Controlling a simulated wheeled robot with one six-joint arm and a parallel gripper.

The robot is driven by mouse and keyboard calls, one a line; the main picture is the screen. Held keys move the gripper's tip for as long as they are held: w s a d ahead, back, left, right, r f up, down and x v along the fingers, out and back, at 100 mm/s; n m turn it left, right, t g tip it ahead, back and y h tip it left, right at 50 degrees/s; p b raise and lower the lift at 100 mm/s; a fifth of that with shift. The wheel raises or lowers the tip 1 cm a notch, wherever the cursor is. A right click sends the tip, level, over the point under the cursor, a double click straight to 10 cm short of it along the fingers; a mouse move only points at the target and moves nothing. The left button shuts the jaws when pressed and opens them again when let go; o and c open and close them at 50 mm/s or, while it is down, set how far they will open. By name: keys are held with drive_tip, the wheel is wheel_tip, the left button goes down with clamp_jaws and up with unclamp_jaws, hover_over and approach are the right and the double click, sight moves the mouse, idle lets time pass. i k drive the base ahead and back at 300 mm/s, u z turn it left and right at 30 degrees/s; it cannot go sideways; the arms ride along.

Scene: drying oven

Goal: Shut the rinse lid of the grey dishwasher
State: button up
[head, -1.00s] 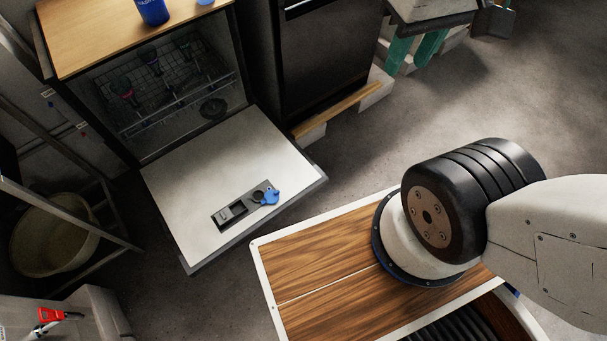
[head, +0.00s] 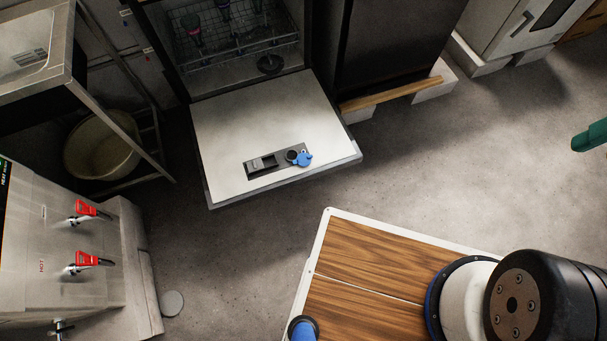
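The dishwasher door (head: 225,135) is folded down flat, with its pale inner face up. On it is a dark dispenser panel (head: 252,172). The blue rinse lid (head: 304,158) stands open at the panel's right end, swung to the right of a dark round opening (head: 291,156). The tub above the door holds a wire rack (head: 250,45). My gripper is not in view. Only my arm's base shows at the lower right, apart from the door.
A steel dispenser with red taps (head: 88,258) stands at the lower left. A sink frame (head: 70,100) and a tub (head: 100,145) are at the left. A wooden strip on blocks (head: 390,95) lies right of the door. The floor (head: 450,170) in front is clear.

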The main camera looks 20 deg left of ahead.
sight(304, 159)
drive_tip(key=k, duration=0.45)
drive_tip(key=u, duration=1.75)
drive_tip(key=i, duration=0.5)
